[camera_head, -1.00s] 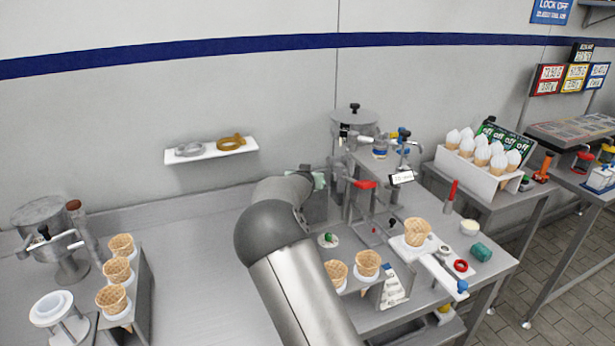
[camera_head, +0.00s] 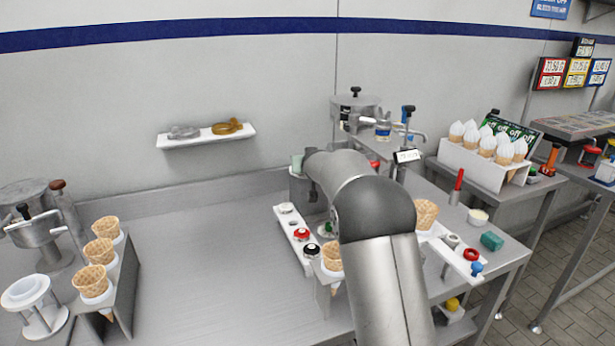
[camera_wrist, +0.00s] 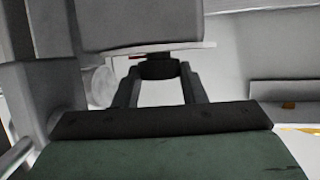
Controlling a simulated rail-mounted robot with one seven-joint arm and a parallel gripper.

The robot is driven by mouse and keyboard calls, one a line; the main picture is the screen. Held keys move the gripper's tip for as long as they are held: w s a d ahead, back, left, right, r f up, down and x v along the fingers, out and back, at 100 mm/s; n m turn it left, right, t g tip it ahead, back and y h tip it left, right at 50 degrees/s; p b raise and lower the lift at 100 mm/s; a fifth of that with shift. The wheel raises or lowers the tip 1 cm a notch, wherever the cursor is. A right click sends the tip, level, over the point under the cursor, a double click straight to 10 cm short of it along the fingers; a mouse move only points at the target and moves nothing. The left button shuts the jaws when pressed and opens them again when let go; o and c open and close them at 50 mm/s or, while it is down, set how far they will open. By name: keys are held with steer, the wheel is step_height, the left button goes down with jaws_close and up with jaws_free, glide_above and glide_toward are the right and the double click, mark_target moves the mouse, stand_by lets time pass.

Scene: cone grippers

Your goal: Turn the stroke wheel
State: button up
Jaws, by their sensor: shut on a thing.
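My gripper (camera_wrist: 159,73) is seen in the wrist view, its two dark fingers shut on the sides of a small dark round knob (camera_wrist: 160,67). The knob sits just under a pale plate and a grey block-shaped body (camera_wrist: 140,24). It looks like the stroke wheel, but its markings cannot be made out. In the head view my arm covers the gripper and the wheel.
A white strip with red and black knobs (camera_head: 299,236) lies left of my arm. Waffle cones in a holder (camera_head: 96,280) stand at left. The left bench top is mostly clear.

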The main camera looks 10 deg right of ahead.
steer(key=shift+s+d+f+n+y+b, duration=0.1)
steer(key=shift+d+f+n+y+b, duration=0.1)
steer(key=shift+f+n+y+b, duration=0.45)
steer(key=shift+a+r+y+b, duration=0.1)
steer(key=shift+r+y+b, duration=0.15)
steer(key=shift+b, duration=0.25)
steer(key=o, duration=1)
steer(key=shift+c, duration=0.2)
steer(key=shift+o, duration=0.2)
steer(key=shift+r, duration=0.2)
steer(key=shift+r, duration=0.1)
steer(key=b+v, duration=0.3)
steer(key=v, duration=1.4)
steer(key=shift+r, duration=0.15)
steer(key=shift+s, duration=0.1)
